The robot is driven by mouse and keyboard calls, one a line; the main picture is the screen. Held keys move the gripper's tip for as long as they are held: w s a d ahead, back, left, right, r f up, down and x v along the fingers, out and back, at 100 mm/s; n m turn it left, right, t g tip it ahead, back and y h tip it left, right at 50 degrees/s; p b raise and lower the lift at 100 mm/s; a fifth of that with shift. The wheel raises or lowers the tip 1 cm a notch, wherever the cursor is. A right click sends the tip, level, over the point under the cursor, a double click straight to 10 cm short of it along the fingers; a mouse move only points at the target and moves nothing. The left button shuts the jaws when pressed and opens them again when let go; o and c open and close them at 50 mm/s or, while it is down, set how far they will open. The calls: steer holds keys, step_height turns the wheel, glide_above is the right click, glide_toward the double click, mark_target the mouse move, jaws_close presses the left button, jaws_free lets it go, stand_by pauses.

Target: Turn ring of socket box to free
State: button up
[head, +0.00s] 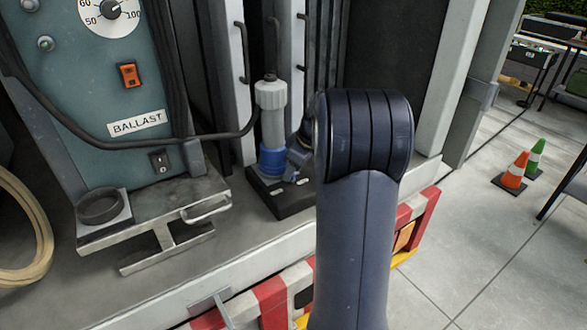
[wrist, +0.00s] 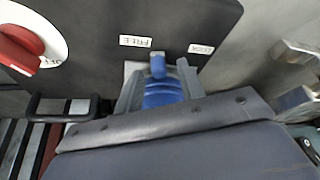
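The socket box (head: 290,203) is a low black box on the grey deck, with a blue ring (head: 270,163) around the foot of an upright grey plug (head: 272,110). In the wrist view the blue ring (wrist: 163,93) has a blue lug pointing between the white FREE label (wrist: 135,41) and the LOCK label (wrist: 201,49), both upside down. My gripper (wrist: 160,85) has its grey fingers on either side of the ring. I cannot tell whether they press on it. In the head view my arm hides most of my gripper.
A teal ballast unit (head: 100,90) with a black cable stands left of the box. A metal bracket (head: 160,215) sits on the deck before it. In the wrist view a red knob (wrist: 20,48) is at the left. Traffic cones (head: 513,172) stand on the floor at right.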

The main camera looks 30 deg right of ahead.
steer(key=v, duration=1)
steer(key=shift+r, duration=0.3)
steer(key=shift+s+d, duration=0.1)
steer(key=shift+s, duration=0.05)
